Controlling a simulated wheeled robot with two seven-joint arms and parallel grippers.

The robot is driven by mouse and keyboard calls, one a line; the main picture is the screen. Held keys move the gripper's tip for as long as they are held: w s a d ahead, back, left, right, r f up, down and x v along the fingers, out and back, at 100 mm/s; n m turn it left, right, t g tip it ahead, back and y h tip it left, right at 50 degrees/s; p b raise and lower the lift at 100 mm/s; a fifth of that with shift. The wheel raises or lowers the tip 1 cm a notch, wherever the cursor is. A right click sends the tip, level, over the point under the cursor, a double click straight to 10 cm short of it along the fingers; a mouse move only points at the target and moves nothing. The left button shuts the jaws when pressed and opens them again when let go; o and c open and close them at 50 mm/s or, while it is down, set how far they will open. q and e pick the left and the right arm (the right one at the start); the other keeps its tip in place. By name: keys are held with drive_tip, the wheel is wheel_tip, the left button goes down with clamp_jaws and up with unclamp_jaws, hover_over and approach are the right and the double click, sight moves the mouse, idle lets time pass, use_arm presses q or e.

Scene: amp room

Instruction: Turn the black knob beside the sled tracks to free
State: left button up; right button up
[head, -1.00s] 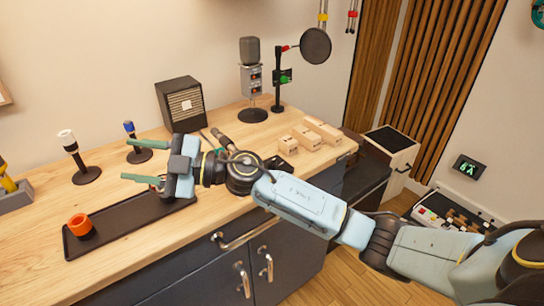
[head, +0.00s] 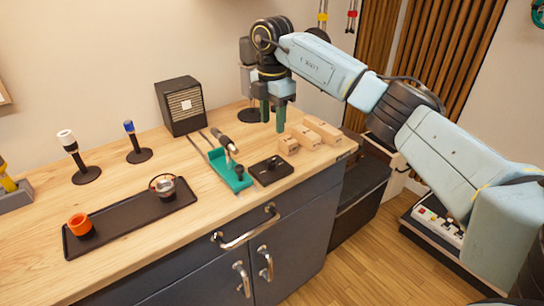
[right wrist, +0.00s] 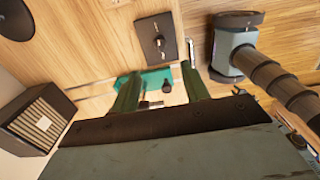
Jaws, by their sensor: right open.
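The black knob (head: 272,163) stands on a small black plate near the counter's front edge, just right of the teal sled (head: 232,172) and its thin rails (head: 197,145). Its setting is too small to read. The plate and knob (right wrist: 158,40) also show in the right wrist view, beyond the fingertips, with part of the teal sled (right wrist: 158,76) nearer. My right gripper (head: 273,122) points down above the counter, behind the knob and apart from it. Its green fingers (right wrist: 161,75) are open with nothing gripped. My left gripper is not in view.
Several small wooden blocks (head: 313,134) lie right of the knob. A dark microphone-like cylinder (head: 224,142) is by the sled. A black tray (head: 120,219) holds an orange cup and a metal cup. A speaker (head: 180,106) stands behind.

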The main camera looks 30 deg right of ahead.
sight(272, 160)
wheel_tip(272, 160, down, 12)
drive_tip(key=shift+b, duration=0.45)
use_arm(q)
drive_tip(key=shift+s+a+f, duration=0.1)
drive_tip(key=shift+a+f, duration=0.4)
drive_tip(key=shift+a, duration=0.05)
use_arm(e)
drive_tip(key=c, duration=1)
